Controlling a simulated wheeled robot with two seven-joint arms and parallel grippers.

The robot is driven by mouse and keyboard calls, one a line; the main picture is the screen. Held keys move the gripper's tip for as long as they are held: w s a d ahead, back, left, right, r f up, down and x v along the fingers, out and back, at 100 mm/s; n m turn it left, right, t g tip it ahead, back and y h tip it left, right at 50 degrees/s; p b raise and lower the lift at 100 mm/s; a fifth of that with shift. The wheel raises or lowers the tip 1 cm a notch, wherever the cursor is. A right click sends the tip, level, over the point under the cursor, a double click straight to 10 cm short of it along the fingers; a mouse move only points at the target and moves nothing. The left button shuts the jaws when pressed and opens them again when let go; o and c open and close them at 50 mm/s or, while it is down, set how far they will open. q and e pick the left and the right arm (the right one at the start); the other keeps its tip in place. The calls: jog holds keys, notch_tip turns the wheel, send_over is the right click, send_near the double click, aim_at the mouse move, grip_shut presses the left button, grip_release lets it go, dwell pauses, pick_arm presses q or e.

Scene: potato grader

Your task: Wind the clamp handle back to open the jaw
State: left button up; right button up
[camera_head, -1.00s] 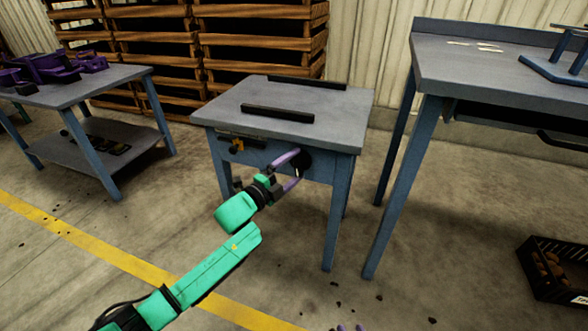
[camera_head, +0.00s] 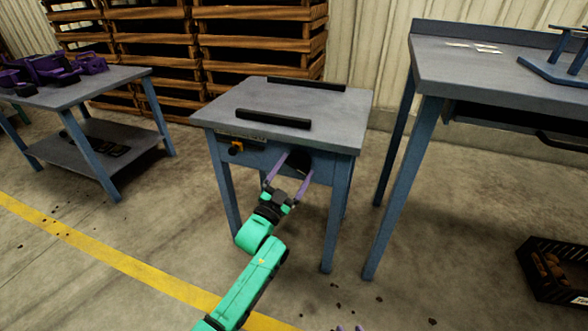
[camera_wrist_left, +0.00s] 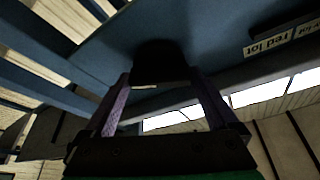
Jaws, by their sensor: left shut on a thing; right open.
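The clamp's two black jaw bars lie on the grey top of the small blue table, the front bar (camera_head: 273,118) and the rear bar (camera_head: 306,84), with a wide gap between them. The clamp handle (camera_head: 300,161) is a dark knob on the table's front side; it also shows in the left wrist view (camera_wrist_left: 160,62). My left gripper (camera_head: 293,167) is shut on the handle, its purple fingers on either side of it.
A taller blue bench (camera_head: 480,75) stands at the right, a black crate (camera_head: 530,285) on the floor at lower right. A shelf table (camera_head: 90,88) with purple parts stands left.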

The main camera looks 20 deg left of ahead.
pick_arm(q)
jog(key=n+y, duration=0.1)
jog(key=n, duration=0.1)
jog(key=shift+n, duration=0.3)
jog(key=shift+d+f+n+t+y+p, duration=0.1)
jog(key=shift+n+t+y+p, duration=0.2)
jog(key=shift+n+y, duration=0.55)
jog(key=shift+d+f+n+t+y+p, duration=0.1)
jog(key=shift+n+t+y+p, duration=0.2)
jog(key=shift+n, duration=1.05)
pick_arm(e)
jog(key=shift+s+d+r, duration=0.1)
jog(key=shift+d+r, duration=0.05)
jog(key=shift+r, duration=0.55)
pick_arm(q)
jog(key=shift+y, duration=0.25)
pick_arm(e)
jog(key=shift+r, duration=0.15)
pick_arm(q)
jog(key=o, duration=1)
jog(key=shift+a, duration=0.1)
jog(key=shift+s, duration=0.1)
